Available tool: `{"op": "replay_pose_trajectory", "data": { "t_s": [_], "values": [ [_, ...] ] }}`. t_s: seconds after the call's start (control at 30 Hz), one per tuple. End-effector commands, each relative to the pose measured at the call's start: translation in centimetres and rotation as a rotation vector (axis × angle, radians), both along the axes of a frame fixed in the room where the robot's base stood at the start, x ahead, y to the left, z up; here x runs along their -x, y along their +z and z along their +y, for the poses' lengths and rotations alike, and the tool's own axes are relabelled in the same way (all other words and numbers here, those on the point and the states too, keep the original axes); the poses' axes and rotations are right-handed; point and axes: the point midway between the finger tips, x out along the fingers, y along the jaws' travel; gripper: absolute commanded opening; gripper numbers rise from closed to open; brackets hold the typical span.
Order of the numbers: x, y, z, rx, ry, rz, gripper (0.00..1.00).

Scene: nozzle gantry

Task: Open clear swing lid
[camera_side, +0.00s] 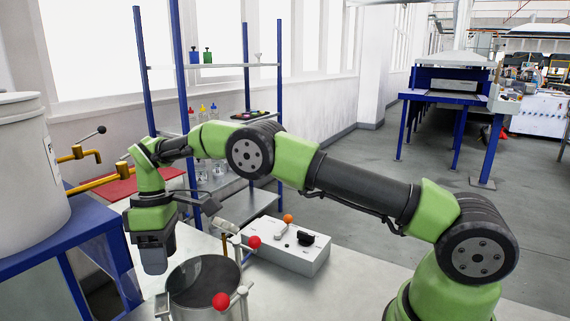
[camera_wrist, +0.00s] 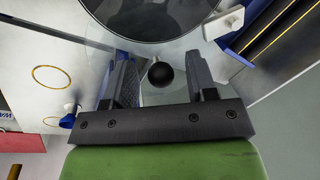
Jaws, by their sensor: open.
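A round metal pot (camera_side: 203,306) stands on the bench below and right of my gripper in the side view. A clear lid (camera_side: 203,276) appears to lie flat over its mouth. In the wrist view the lid's round rim (camera_wrist: 150,36) shows at the top. A black ball knob (camera_wrist: 161,74) sits between my two fingers, apparently at the lid's edge. My gripper (camera_side: 154,262) points down beside the pot's left side. Its fingers (camera_wrist: 157,62) are open, with gaps to the knob on both sides. In the side view my gripper hides the knob.
Clamps with red balls (camera_side: 221,301) stand at the pot's right side. A control box (camera_side: 285,247) with an orange-knobbed lever stands behind right. A white tank (camera_side: 28,170) with brass taps (camera_side: 95,183) is at left. Blue shelf posts (camera_side: 180,70) rise behind my arm.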

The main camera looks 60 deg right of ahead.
Motion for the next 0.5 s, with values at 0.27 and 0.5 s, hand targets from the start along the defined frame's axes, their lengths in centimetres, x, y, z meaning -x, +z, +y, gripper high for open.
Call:
{"op": "replay_pose_trajectory", "data": {
  "t_s": [0.27,0.5],
  "values": [
    [1.1,0.1,-1.2,0.001,-0.172,0.002,0.52],
    [2.6,0.1,-2.2,0.001,-0.383,0.001,0.52]
  ]
}}
